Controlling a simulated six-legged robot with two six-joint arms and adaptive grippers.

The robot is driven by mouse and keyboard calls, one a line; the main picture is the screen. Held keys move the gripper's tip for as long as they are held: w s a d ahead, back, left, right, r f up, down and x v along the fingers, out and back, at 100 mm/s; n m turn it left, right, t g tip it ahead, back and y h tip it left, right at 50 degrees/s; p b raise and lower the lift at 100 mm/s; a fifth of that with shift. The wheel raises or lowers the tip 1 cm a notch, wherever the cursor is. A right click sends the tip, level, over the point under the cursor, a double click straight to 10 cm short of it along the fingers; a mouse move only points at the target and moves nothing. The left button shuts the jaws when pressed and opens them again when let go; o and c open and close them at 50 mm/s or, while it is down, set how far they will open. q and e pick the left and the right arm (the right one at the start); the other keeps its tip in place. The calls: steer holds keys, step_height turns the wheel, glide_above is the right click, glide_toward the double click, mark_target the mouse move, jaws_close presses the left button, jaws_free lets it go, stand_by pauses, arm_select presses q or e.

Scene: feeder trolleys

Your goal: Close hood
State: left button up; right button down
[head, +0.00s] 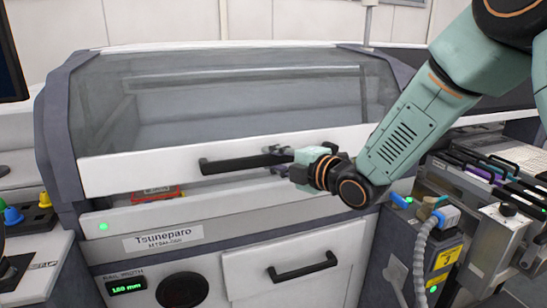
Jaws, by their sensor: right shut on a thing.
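The hood (130,172) is a clear, sloped cover with a white front rail, on a machine with grey side panels. A black bar handle (228,163) is fixed on the rail. My right gripper (278,160) is shut on the right end of this handle, with my arm reaching in from the upper right. The fingertips partly hide that end of the handle. My left gripper is not in view.
Below the hood are a label plate (163,238), a green display (126,287) and a drawer with a black handle (303,267). A red-edged item (157,193) shows in the gap. At right stand feeders (490,170) and a grey hose (422,255).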

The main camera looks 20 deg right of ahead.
steer(key=shift+w+r, duration=0.1)
steer(key=c, duration=1.1)
jaws_free()
steer(key=shift+d, duration=0.1)
steer(key=shift+v, duration=5.85)
